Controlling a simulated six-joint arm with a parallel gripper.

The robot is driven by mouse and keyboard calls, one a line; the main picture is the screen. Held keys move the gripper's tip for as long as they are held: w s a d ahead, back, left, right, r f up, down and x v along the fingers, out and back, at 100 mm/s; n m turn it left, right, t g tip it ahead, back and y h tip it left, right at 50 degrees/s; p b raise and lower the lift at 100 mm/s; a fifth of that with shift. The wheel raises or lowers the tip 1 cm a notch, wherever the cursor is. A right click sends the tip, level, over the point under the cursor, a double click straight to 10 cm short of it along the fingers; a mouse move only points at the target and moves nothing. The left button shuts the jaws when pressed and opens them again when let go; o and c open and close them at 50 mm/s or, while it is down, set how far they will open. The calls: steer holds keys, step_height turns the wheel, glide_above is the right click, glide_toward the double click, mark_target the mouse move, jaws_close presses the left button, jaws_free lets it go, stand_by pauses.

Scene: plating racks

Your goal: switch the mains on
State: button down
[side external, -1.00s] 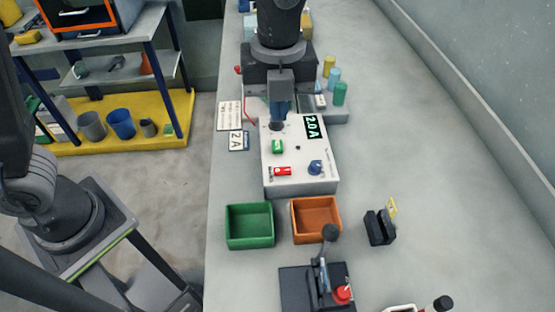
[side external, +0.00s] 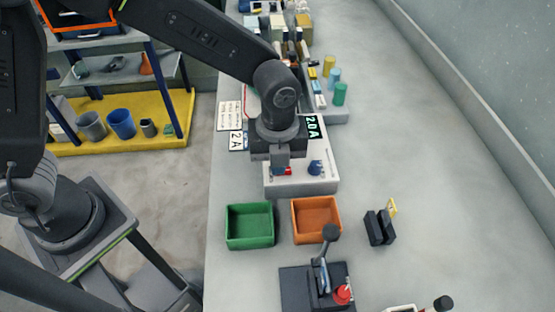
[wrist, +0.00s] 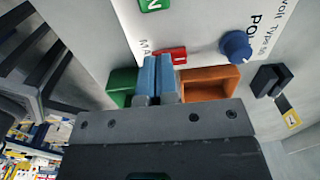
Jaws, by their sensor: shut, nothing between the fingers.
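The mains switch is a red rocker on the white power supply box (side external: 322,183). In the side view a bit of the red switch (side external: 288,171) shows beside my gripper (side external: 279,168). In the wrist view the red switch (wrist: 174,55) is at the fingertips, with lettering starting "MA" beside it. My gripper (wrist: 158,62) has blue fingers shut together with nothing between them. The fingertips overlap the switch's edge in the wrist view; I cannot tell whether they touch it. A blue knob (wrist: 236,44) and a green switch (wrist: 154,4) are on the same panel.
The display (side external: 312,126) reads 2.0 A. A green tray (side external: 250,244) and an orange tray (side external: 316,238) stand in front of the box. A lever device (side external: 300,285) and a black clip-like block (side external: 380,228) are nearer.

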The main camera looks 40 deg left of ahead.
steer(key=shift+s+a+f, duration=0.15)
steer(key=shift+f, duration=0.25)
steer(key=shift+s+a+f, duration=0.1)
steer(key=shift+f, duration=0.25)
steer(key=shift+w+d, duration=0.1)
steer(key=shift+w, duration=0.05)
steer(key=shift+w+d+r, duration=0.3)
steer(key=shift+w+d, duration=0.1)
steer(key=shift+d, duration=0.2)
steer(key=shift+r, duration=0.1)
step_height(320, 180, up, 15)
steer(key=shift+a+f, duration=0.2)
steer(key=shift+a, duration=0.05)
stand_by(0.3)
